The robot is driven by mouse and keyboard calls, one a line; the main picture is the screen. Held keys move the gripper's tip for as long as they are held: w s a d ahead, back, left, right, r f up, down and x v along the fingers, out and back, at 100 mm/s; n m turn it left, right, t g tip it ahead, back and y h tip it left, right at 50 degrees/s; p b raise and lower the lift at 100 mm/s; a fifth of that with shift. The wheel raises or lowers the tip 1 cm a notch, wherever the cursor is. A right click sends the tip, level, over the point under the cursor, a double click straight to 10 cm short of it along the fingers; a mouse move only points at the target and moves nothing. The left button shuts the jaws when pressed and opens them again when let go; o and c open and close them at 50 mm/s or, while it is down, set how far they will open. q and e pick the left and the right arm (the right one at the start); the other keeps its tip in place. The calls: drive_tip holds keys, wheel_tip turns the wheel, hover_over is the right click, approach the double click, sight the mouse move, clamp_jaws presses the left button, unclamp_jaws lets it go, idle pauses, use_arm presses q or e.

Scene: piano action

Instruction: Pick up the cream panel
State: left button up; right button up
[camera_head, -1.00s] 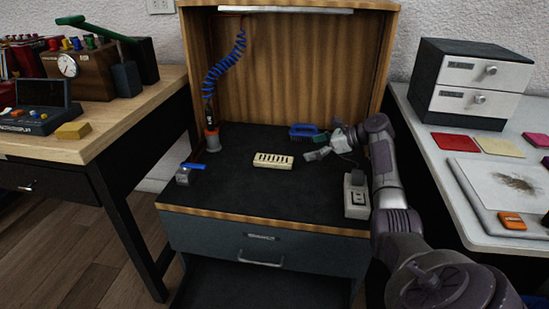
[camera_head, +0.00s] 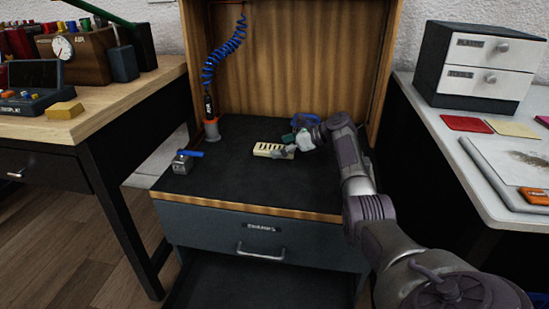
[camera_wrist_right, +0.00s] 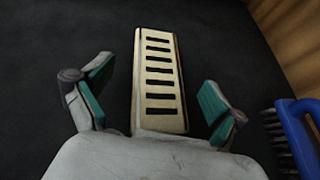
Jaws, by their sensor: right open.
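The cream panel (camera_head: 268,150) lies flat on the black top of the workbench, with a row of dark slots along it. In the right wrist view the cream panel (camera_wrist_right: 159,75) points away from the gripper, its near end between the two fingers. My right gripper (camera_head: 287,152) is at the right end of the panel. In the wrist view the right gripper (camera_wrist_right: 154,98) is open, with a teal-padded finger on each side and gaps to the panel. Whether it is above the panel or at its height is hard to tell. My left gripper is not in view.
A blue brush (camera_head: 305,120) lies behind the right gripper; it also shows in the wrist view (camera_wrist_right: 297,135). A blue coiled hose (camera_head: 222,52) hangs at the back left. A small metal valve (camera_head: 183,163) with a blue handle stands front left. The front middle benchtop is clear.

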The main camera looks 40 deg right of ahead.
drive_tip(key=shift+w+a+f, duration=0.25)
drive_tip(key=shift+w, duration=0.25)
drive_tip(key=c, duration=1.5)
drive_tip(key=shift+r, duration=0.15)
